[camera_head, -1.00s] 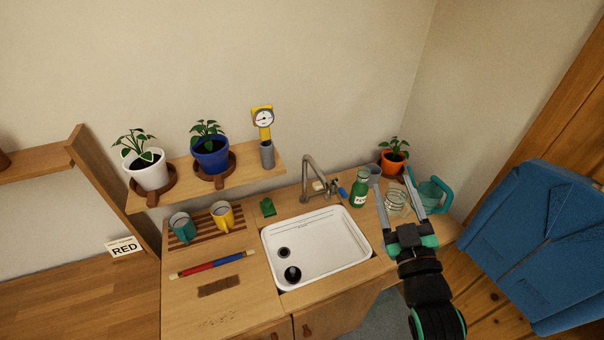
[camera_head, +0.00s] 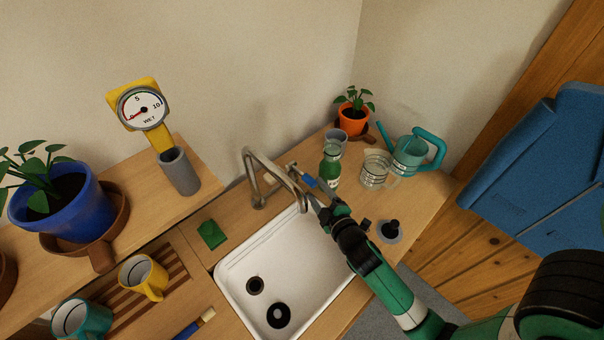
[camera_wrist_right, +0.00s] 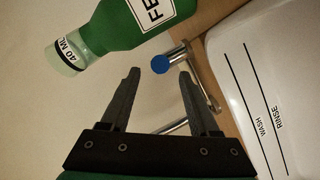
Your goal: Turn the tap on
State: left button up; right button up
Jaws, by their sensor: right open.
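The metal tap (camera_head: 262,178) stands at the back edge of the white sink (camera_head: 300,262), its spout arching over the basin. Its lever has a blue end (camera_head: 310,181), which also shows as a blue tip (camera_wrist_right: 160,64) in the right wrist view. My right gripper (camera_head: 307,190) is at the lever, to the right of the spout. In the wrist view its two fingers (camera_wrist_right: 160,76) are apart, with the blue tip showing between their ends. I cannot tell whether they touch it. No water shows from the spout. My left gripper is not in view.
A green bottle (camera_head: 331,166) stands close behind the right gripper, with a glass jug (camera_head: 375,168), a teal watering can (camera_head: 411,155) and an orange pot (camera_head: 354,120) beyond. A gauge (camera_head: 144,108) and a blue pot (camera_head: 65,208) are on the left shelf.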

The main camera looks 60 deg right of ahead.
aim_at(304, 174)
jog(key=b+x, duration=0.1)
jog(key=x, duration=0.8)
jog(key=shift+b, duration=0.3)
jog(key=shift+c, duration=0.2)
grip_shut()
jog(key=shift+r, duration=0.1)
dwell(0.5)
